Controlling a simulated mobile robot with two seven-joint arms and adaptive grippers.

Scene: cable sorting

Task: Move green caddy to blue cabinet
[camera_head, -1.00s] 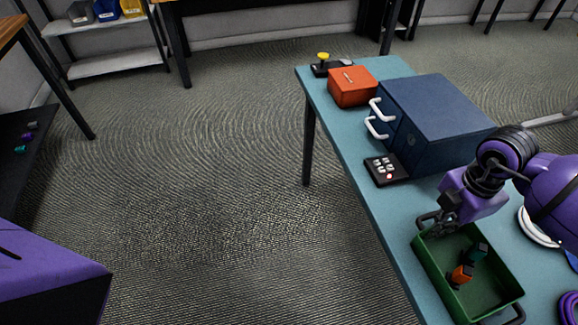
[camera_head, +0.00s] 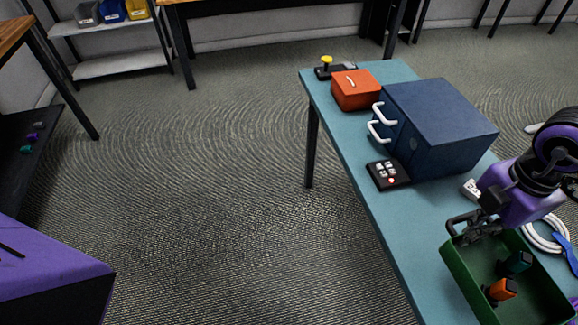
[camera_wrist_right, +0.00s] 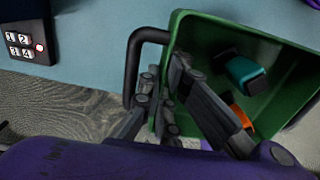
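The green caddy (camera_head: 458,280) is at the lower right of the head view, over the teal table, with a teal piece (camera_head: 517,263) and an orange piece (camera_head: 502,290) inside. The wrist view shows the caddy (camera_wrist_right: 210,25) tilted. I cannot tell whether it is clear of the table. The blue cabinet (camera_head: 440,115) stands farther back, with two white handles on its left face. My left gripper is out of view.
A black keypad (camera_head: 388,175) lies in front of the cabinet. A red box (camera_head: 356,92) and a yellow-button device (camera_head: 327,65) are beyond it. A white cable coil (camera_head: 540,243) lies right of the gripper. The table's left strip (camera_head: 405,235) is bare.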

